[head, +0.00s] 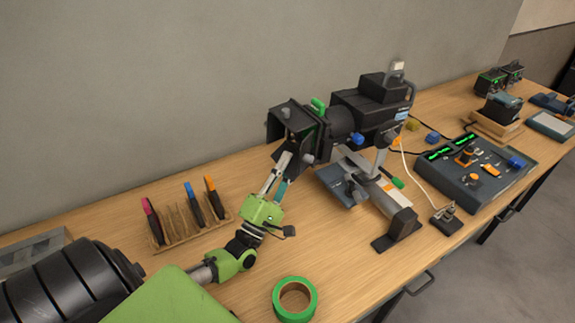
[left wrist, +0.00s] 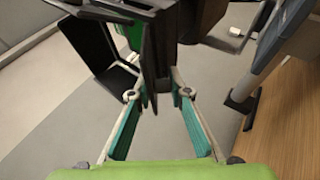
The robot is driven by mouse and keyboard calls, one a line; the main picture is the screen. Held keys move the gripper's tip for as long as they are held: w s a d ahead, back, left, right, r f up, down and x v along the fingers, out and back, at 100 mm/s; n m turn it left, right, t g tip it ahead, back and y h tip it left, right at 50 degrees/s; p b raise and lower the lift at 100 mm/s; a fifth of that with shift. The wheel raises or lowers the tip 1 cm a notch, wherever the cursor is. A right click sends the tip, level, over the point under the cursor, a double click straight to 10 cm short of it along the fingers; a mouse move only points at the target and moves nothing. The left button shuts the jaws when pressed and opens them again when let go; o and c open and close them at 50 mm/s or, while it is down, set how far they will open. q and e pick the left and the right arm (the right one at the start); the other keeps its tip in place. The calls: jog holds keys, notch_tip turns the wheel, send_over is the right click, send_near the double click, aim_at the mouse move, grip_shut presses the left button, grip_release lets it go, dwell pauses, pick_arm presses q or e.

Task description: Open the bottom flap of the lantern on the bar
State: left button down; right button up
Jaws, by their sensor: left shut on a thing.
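The black lantern (head: 345,120) is mounted on a grey bar (head: 385,195) above the workbench. Dark flaps (head: 283,117) stand out around its front end, on the left in the head view. My left gripper (head: 291,153) reaches up to the lower front of the lantern. In the left wrist view my left gripper (left wrist: 159,93) has its fingertips closed on a thin dark panel, which looks like the bottom flap (left wrist: 157,50). Another dark flap (left wrist: 95,45) shows to its left. The exact contact is partly hidden. My right gripper is in neither view.
A wooden rack (head: 185,235) with coloured-handled tools stands left of my arm. A green tape roll (head: 294,300) lies near the front edge. A fader console (head: 482,172) and cables are at the right. The wall (head: 150,80) is behind the bench.

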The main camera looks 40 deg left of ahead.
pick_arm(q)
jog(key=m+g+h+p, duration=0.1)
jog(key=g+p, duration=0.1)
jog(key=p, duration=0.2)
jog(key=s+r+m+g+p, duration=0.1)
jog(key=g+p, duration=0.1)
jog(key=p, duration=0.3)
jog(key=shift+r+m+h+p, duration=0.2)
jog(key=shift+m+h+p, duration=0.1)
jog(key=shift+h, duration=0.1)
jog(key=shift+s+a+g+p, duration=0.1)
jog(key=shift+g+p, duration=0.2)
jog(key=shift+p, duration=0.05)
jog(key=shift+s+m+g, duration=0.1)
jog(key=shift+m+g, duration=0.4)
jog(key=shift+g, duration=0.2)
jog(key=shift+r+m+g, duration=0.25)
jog(key=shift+m+g, duration=0.05)
jog(key=shift+g, duration=0.5)
jog(key=shift+r+m+g, duration=0.25)
jog(key=shift+m+g, duration=0.05)
jog(key=shift+g, duration=0.5)
jog(key=shift+s, duration=0.1)
jog(key=shift+f+g, duration=0.1)
jog(key=shift+g, duration=0.3)
jog(key=c, duration=2)
grip_release()
jog(key=shift+a, duration=0.2)
jog(key=shift+r, duration=0.2)
